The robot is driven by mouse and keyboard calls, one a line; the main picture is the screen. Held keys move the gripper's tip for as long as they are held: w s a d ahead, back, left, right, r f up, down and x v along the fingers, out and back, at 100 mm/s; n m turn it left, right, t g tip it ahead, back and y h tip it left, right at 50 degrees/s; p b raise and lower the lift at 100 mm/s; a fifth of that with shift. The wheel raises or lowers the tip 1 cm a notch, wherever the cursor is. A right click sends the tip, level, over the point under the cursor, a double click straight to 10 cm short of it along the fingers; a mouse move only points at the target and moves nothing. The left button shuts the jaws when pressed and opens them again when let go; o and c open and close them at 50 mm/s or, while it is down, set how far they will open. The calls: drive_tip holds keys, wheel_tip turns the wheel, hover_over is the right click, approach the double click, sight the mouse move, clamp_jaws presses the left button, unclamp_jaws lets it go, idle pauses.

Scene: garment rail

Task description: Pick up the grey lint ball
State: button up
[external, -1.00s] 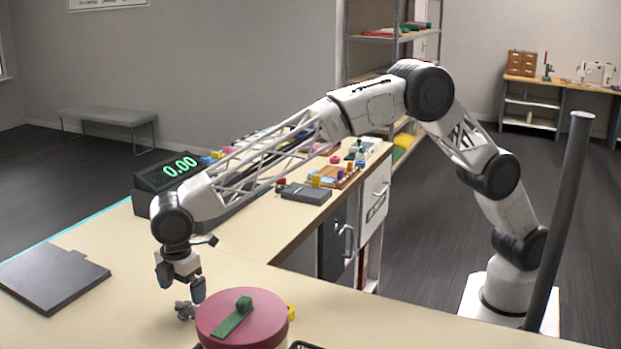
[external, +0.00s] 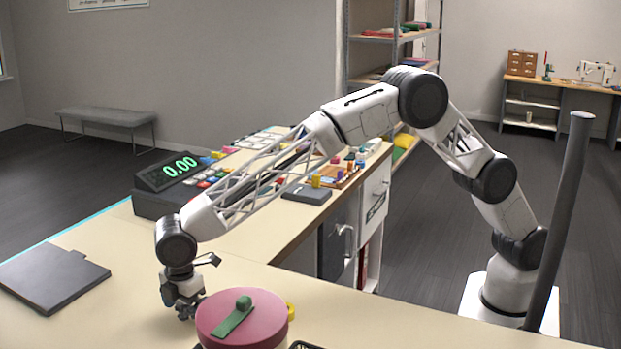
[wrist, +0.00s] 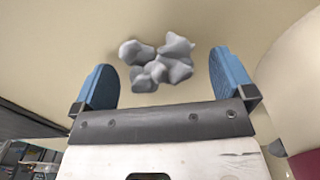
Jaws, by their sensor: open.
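The grey lint ball (wrist: 157,62) is a lumpy cluster of grey pieces on the beige counter. In the wrist view it lies between and slightly beyond the two blue fingertips of my gripper (wrist: 160,85), with a gap on each side. My gripper is open and empty. In the external view my gripper (external: 183,302) points down close to the counter, and the lint ball (external: 184,314) shows only partly there, low between the fingers.
A round pink box (external: 262,332) with a green strip (external: 232,320) on top stands just right of my gripper. A yellow item (external: 291,311) peeks out behind it. A dark flat plate (external: 52,277) lies at left. A cash register (external: 165,183) stands farther back.

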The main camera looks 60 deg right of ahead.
drive_tip(key=shift+f, duration=0.6)
drive_tip(key=shift+c, duration=0.5)
drive_tip(key=c, duration=0.8)
